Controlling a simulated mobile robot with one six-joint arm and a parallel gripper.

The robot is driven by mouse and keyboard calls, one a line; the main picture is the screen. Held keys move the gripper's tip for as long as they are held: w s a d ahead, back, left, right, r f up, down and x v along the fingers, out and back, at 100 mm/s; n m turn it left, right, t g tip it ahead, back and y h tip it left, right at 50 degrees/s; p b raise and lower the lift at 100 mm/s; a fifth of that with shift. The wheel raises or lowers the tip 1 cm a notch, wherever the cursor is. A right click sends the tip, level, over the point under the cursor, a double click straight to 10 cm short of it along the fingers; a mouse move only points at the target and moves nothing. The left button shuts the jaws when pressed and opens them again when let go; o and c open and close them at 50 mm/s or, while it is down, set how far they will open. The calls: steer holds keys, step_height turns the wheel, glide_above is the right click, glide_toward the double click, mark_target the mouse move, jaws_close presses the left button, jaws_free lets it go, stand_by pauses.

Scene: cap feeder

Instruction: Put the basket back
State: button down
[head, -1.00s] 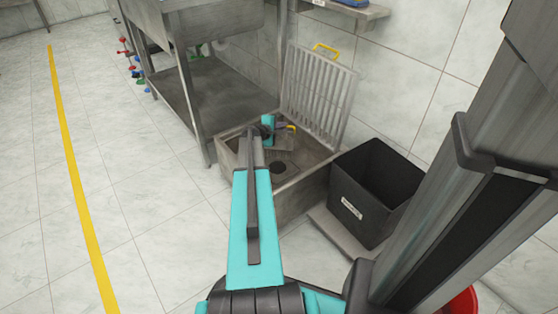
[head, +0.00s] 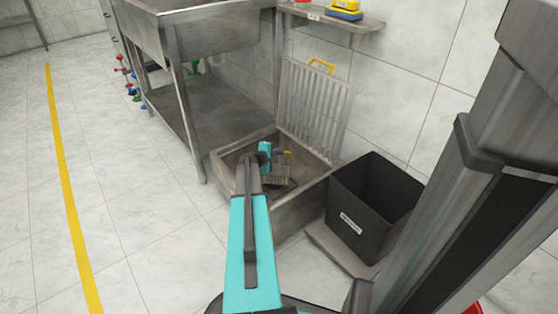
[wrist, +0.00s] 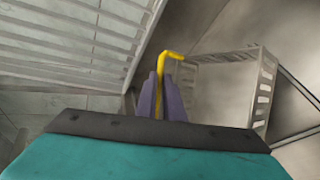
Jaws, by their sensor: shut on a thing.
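The basket (head: 275,180) is a small grey metal basket with a yellow handle (wrist: 172,56). It is low inside the open steel floor box (head: 292,215), close to the dark drain opening in its floor. My gripper (head: 276,156) is down in the box and shut on the yellow handle. In the wrist view, my purple gripper fingers (wrist: 162,98) close around the handle, and the basket's slotted side (wrist: 264,85) shows to the right. I cannot tell whether the basket touches the box floor.
The slatted grate (head: 318,105) with a yellow handle leans upright against the wall behind the box. A black bin (head: 370,210) stands right of the box. A steel sink stand (head: 185,100) is at the left. Open tiled floor lies left, with a yellow line (head: 68,190).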

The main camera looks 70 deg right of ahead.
mark_target(282, 158)
steer(key=shift+f+b, duration=0.5)
steer(key=shift+f, duration=1.1)
steer(key=shift+f+b, duration=0.35)
steer(key=c, duration=1.9)
jaws_free()
steer(key=shift+o, duration=0.2)
steer(key=shift+r, duration=0.2)
steer(key=shift+r+p, duration=0.2)
steer(key=shift+p, duration=0.2)
steer(key=shift+w+a+r, duration=0.1)
steer(key=shift+a+r, duration=0.1)
steer(key=shift+a, duration=0.05)
steer(key=p+v, duration=0.3)
steer(key=v, duration=0.8)
steer(key=shift+a, duration=0.15)
